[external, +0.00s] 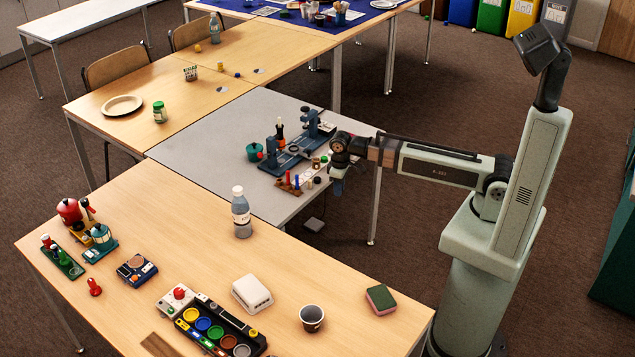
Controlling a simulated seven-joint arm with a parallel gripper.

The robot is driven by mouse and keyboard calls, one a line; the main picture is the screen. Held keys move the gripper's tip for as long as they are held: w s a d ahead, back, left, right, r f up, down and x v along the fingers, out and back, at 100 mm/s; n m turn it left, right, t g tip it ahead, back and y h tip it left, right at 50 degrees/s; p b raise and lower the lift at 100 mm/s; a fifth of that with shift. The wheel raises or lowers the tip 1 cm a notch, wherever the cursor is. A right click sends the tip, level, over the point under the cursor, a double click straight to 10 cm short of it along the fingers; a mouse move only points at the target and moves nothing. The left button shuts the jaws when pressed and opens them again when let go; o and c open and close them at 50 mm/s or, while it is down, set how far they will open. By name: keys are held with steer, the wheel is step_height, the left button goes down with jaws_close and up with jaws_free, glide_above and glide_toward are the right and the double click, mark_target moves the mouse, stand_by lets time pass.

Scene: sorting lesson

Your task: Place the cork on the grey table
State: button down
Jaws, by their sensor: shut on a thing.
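My gripper (337,187) points down near the right edge of the grey table (215,133), beside a small rack (288,186) with coloured pegs. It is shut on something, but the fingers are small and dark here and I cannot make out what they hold. I cannot pick out the cork for certain. Several small pieces, some pale, stand around the rack, just left of my gripper.
A blue bench device (296,156) and a green pot (255,152) stand on the grey table, left of my gripper. The left part of that table is bare. A bottle (241,215) stands on the near wooden table, with a white box (251,293) and a cup (312,319).

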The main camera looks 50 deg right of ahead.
steer(key=a+r+n, duration=0.2)
steer(key=a+n, duration=0.1)
steer(key=a, duration=2)
steer(key=a+r+n, duration=0.2)
steer(key=a+n, duration=0.2)
steer(key=a, duration=1.9)
steer(key=n, duration=0.1)
glide_toward(221, 286)
steer(key=shift+s+f, duration=0.1)
steer(key=shift+f, duration=3.1)
steer(key=shift+f, duration=0.15)
steer(key=c, duration=1)
jaws_free()
step_height(221, 286, up, 12)
steer(key=shift+f, duration=0.15)
steer(key=shift+o, duration=0.7)
steer(key=shift+r, duration=0.35)
